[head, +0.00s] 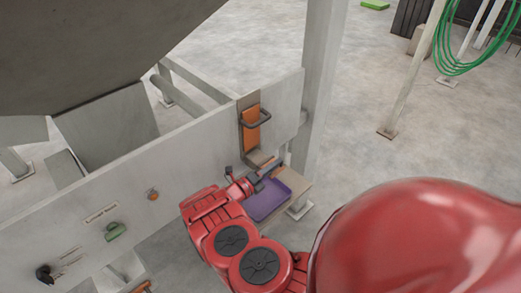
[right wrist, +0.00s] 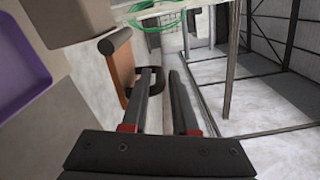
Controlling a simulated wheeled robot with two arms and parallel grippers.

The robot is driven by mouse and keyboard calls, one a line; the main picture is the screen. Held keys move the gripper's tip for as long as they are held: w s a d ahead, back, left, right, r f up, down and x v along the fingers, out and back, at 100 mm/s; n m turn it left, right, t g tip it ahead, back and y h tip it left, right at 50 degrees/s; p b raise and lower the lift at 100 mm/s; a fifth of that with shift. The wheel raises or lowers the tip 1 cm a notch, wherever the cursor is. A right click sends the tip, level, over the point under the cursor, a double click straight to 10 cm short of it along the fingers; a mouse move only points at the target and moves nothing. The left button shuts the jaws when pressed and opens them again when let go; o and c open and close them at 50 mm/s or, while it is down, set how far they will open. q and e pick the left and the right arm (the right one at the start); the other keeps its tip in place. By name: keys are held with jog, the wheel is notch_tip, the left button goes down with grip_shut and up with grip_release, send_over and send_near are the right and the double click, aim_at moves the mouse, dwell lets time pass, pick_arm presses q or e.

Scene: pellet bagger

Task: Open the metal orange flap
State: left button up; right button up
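The orange flap (head: 251,132) is upright in a metal frame on the pale grey panel, with a dark loop handle (head: 255,119) across it. My right gripper (head: 272,170) is below the flap, above the purple tray, and apart from the handle in the head view. In the right wrist view its two dark fingers (right wrist: 161,72) are spread with a gap between them. The orange flap (right wrist: 122,68) and its dark handle (right wrist: 156,82) show beyond the left finger, which partly covers them. I cannot tell whether the handle is in line with the gap. My left gripper is not in view.
A purple tray (head: 262,207) sits on a small ledge under the flap. The panel carries an orange knob (head: 152,195), a green part (head: 115,231) and a black part (head: 44,273). A grey post (head: 322,80) stands right of the flap. The floor beyond is mostly clear.

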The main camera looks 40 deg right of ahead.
jog(key=s+a+b, duration=0.1)
jog(key=a+b, duration=0.2)
jog(key=a, duration=1.4)
jog(key=shift+s+b, duration=0.15)
jog(key=shift+b, duration=0.25)
